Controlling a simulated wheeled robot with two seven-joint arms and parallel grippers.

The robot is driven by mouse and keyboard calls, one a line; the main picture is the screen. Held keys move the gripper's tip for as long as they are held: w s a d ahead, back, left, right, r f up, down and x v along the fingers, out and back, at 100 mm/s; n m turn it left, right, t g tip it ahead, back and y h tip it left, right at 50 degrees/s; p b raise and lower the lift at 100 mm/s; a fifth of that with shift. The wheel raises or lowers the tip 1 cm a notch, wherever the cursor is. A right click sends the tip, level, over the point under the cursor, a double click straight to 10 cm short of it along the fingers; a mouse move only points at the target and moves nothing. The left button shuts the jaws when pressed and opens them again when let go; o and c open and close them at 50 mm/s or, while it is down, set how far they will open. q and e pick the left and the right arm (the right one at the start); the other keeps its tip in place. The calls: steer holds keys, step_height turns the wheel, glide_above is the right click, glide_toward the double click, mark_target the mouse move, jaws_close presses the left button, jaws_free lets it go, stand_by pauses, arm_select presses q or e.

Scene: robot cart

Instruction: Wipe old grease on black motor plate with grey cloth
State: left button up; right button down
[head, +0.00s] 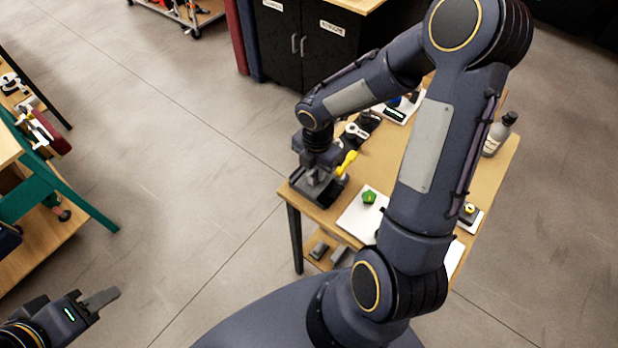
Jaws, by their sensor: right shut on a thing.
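My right gripper (317,183) points down at the near left corner of the wooden table. It is shut on a grey thing that looks like the grey cloth (316,192), low over the tabletop. A dark edge shows beside and under it, which may be the black motor plate; the gripper and cloth hide most of it, and I cannot make out any grease. My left gripper (101,299) is at the lower left, over the floor and away from the table. Its fingers overlap in this view, so its opening is unclear.
A yellow-handled item (347,162) stands close beside my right gripper. A white tray (357,216) with a green object (369,197) lies to its right. A grey bottle (497,135) stands at the table's far right. My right arm hides the table's middle.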

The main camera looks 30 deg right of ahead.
steer(key=shift+s+d+f+b, duration=0.15)
steer(key=shift+f+b, duration=0.2)
steer(key=shift+b, duration=0.4)
steer(key=shift+r+p, duration=2.15)
steer(key=shift+r, duration=0.15)
steer(key=shift+f, duration=0.1)
